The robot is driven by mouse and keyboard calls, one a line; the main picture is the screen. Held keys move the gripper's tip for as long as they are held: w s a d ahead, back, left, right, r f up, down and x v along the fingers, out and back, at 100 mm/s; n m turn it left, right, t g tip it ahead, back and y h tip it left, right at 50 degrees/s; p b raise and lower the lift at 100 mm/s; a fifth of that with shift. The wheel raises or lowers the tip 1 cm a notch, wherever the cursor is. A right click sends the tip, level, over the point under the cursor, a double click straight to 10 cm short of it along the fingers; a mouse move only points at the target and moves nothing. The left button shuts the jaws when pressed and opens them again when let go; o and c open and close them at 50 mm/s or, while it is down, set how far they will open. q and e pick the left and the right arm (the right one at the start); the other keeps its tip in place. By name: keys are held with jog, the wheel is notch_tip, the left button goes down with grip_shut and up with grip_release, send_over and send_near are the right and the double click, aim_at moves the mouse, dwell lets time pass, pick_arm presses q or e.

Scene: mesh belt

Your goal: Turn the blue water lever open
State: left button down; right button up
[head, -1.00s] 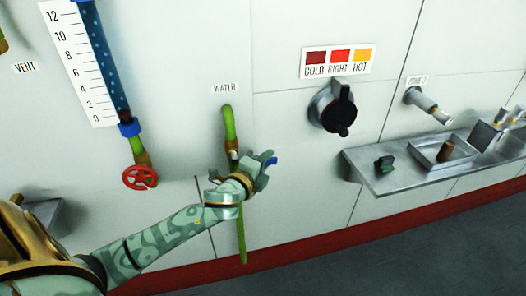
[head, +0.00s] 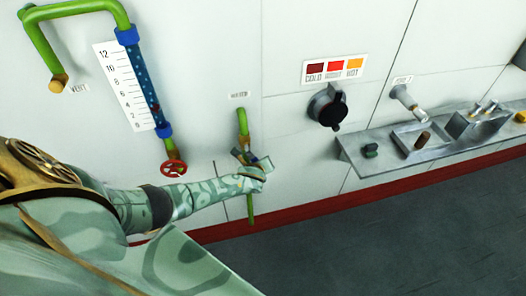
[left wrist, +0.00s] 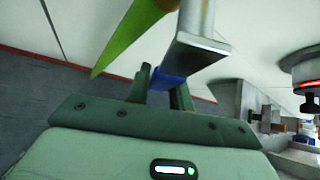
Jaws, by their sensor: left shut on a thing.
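The water pipe (head: 243,122) is green and runs down the wall under a small label (head: 238,95). My left gripper (head: 250,158) is at the valve on this pipe and covers most of it in the head view. In the left wrist view the blue lever handle (left wrist: 168,82) sits between the two dark fingers of my left gripper (left wrist: 162,88), which is shut on it. A grey metal bracket-like part (left wrist: 203,42) is just beyond the handle, beside the green pipe (left wrist: 130,35). The lever's exact angle is hidden. My right gripper is not in view.
A blue gauge tube with a scale (head: 125,85) and red handwheel (head: 173,168) are left of the water pipe. A black knob (head: 327,106) under a colour label and a metal shelf (head: 370,170) are to the right. Wall around the valve is clear.

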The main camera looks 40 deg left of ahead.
pick_arm(q)
jog(key=shift+s+a+f+m+g+y+p, duration=0.15)
jog(key=shift+s+a+m+g+y+p, duration=0.45)
jog(key=shift+g+p, duration=0.3)
jog(key=shift+s+a+f+m+g+y+p, duration=0.25)
jog(key=shift+s+a+m+g+y+p, duration=0.2)
jog(key=shift+s+g+y+p, duration=0.25)
jog(key=shift+s, duration=0.1)
jog(key=c, duration=1.2)
grip_release()
jog(key=shift+c, duration=0.2)
jog(key=shift+a, duration=0.1)
